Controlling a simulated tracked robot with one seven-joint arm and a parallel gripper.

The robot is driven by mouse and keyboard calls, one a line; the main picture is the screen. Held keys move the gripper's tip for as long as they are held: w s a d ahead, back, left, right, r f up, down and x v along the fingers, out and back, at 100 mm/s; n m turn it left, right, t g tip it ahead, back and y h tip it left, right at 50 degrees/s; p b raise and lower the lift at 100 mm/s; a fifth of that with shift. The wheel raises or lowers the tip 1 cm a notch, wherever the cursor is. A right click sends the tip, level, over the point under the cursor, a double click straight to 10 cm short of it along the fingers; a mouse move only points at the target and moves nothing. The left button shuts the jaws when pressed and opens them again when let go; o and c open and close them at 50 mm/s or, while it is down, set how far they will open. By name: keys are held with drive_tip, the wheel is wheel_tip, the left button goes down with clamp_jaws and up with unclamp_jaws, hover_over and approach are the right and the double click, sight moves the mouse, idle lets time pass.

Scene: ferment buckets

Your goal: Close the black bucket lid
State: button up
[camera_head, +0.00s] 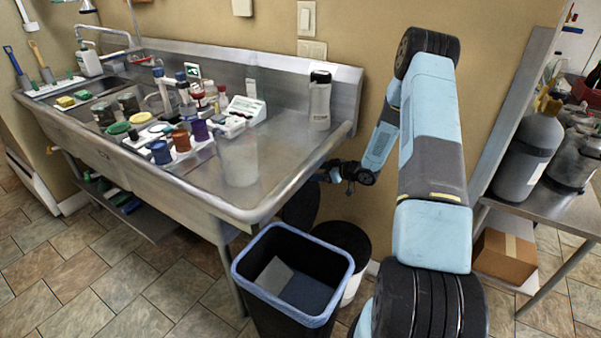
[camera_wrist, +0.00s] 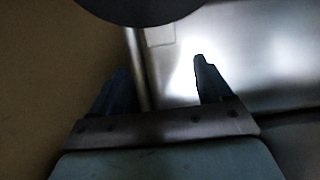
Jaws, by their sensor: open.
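The bucket (camera_head: 352,288) stands on the floor below the sink's right end, partly hidden by the blue-rimmed bin and my arm. Its top looks dark and round. The black lid (camera_head: 300,207) stands steeply raised at the bucket's left rear, under the sink edge. My gripper (camera_head: 328,173) is above the lid and bucket, beside the sink's right corner. In the wrist view my gripper (camera_wrist: 160,85) has its two fingers spread with nothing between them. A dark round edge, probably the lid (camera_wrist: 140,8), shows at the top, beyond the fingertips. I cannot tell whether they touch.
The open bin (camera_head: 334,280) with a blue rim stands in front of the bucket. The metal sink counter (camera_head: 230,165) overhangs on the left, close to my gripper. A table with a grey cylinder (camera_head: 530,150) stands on the right. Tiled floor is clear at lower left.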

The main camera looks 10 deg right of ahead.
drive_tip(key=x, duration=0.9)
drive_tip(key=shift+a, duration=0.15)
drive_tip(key=shift+c, duration=0.2)
clamp_jaws()
idle(0.4)
